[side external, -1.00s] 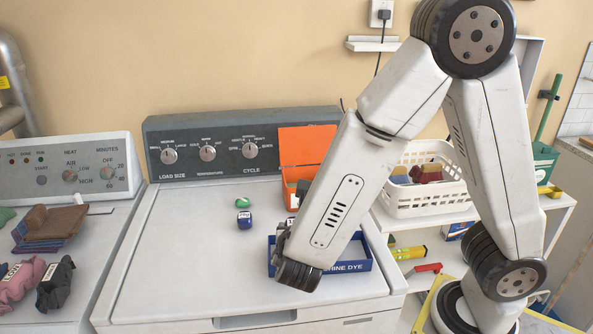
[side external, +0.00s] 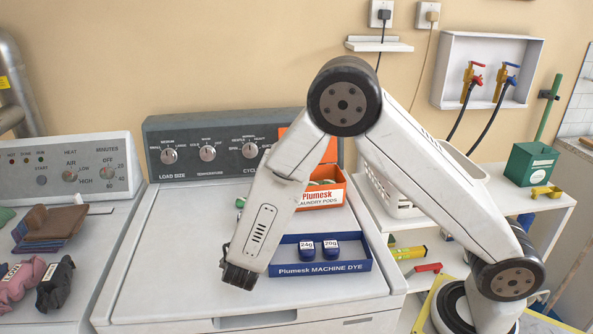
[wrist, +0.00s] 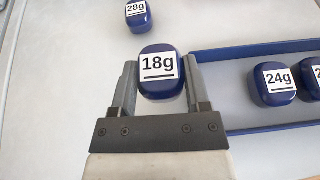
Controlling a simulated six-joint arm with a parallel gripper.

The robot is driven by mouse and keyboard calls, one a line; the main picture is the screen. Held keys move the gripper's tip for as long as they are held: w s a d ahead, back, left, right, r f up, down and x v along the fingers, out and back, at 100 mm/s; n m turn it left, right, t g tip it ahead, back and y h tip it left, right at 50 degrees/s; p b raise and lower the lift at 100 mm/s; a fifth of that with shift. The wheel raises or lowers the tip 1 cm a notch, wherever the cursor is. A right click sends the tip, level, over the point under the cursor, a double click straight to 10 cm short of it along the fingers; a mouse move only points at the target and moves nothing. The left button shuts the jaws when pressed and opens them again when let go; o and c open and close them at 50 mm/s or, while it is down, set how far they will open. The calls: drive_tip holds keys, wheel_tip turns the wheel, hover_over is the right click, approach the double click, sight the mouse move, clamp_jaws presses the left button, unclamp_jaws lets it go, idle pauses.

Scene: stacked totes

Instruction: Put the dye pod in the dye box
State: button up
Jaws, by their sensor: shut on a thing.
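My gripper (wrist: 160,84) is shut on a blue dye pod (wrist: 161,67) labelled 18g, with one finger on each side of it. In the side view my gripper (side external: 226,250) is left of the dye box, and the held pod is hidden. I cannot tell whether that pod touches the washer top. The dye box (side external: 322,268) is an open blue tray marked Plumesk MACHINE DYE. It also shows at the right of the wrist view (wrist: 257,46). Two blue pods sit in it, one labelled 24g (side external: 307,249).
Another blue pod, 28g (wrist: 137,15), lies beyond the held one, outside the box. An orange laundry pods box (side external: 322,196) stands behind the dye box. The washer top's left side (side external: 175,240) is clear.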

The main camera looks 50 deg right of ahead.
drive_tip(key=shift+w+f, duration=0.35)
drive_tip(key=shift+f, duration=0.05)
drive_tip(key=shift+w+f, duration=0.6)
drive_tip(key=shift+f, duration=1.4)
drive_tip(key=shift+f, duration=0.15)
drive_tip(key=o, duration=1.2)
drive_tip(key=shift+o, duration=0.2)
drive_tip(key=shift+s+a, duration=0.1)
drive_tip(key=shift+v, duration=3.9)
